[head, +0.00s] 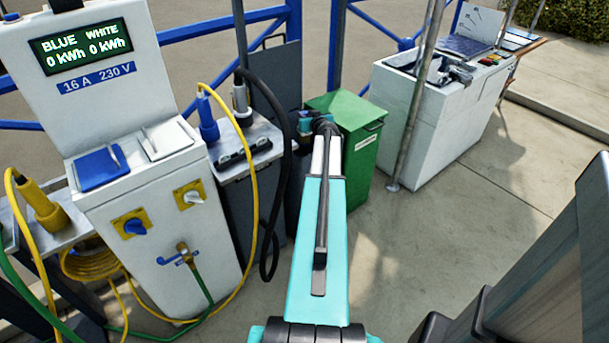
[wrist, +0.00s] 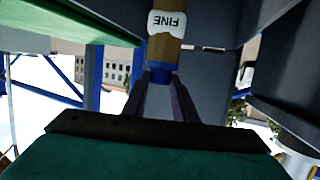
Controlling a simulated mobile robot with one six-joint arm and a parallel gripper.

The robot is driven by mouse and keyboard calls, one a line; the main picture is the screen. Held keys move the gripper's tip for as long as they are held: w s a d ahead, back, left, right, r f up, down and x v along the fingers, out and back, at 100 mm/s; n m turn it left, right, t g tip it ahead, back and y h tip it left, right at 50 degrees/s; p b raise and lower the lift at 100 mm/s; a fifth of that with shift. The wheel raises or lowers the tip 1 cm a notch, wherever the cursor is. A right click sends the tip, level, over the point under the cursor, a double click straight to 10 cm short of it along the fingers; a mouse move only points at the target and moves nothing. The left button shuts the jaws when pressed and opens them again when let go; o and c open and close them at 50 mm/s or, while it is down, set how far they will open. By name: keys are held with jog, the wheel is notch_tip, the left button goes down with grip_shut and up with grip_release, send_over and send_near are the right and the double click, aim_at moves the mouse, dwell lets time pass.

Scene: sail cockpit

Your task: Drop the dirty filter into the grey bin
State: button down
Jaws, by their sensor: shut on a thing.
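My gripper (wrist: 163,88) is shut on the end of a filter, seen in the wrist view as a tan cylinder (wrist: 165,50) with a blue end and a white label reading "FINE". In the head view my gripper (head: 318,124) is dark and small at the far end of my teal arm, left of the green bin. The filter is hard to make out there. Grey walls (wrist: 212,80) lie close behind the filter in the wrist view; I cannot tell whether they are the grey bin. In the head view my arm hides much of that spot.
A green bin (head: 352,153) with a white label stands right of my gripper. A grey cabinet (head: 240,190) with a black hose is on the left, beside a white power post (head: 150,220). A metal pole (head: 418,95) and white counter (head: 425,120) stand right. The floor between is clear.

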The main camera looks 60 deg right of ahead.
jog(key=shift+f, duration=0.3)
jog(key=c, duration=1.4)
grip_release()
jog(key=shift+o, duration=0.2)
jog(key=shift+s+a, duration=0.1)
jog(key=shift+s, duration=0.05)
jog(key=b+v, duration=0.1)
jog(key=v, duration=1.2)
jog(key=shift+s+a+r+b, duration=0.15)
jog(key=shift+s+b, duration=0.05)
jog(key=shift+b, duration=0.15)
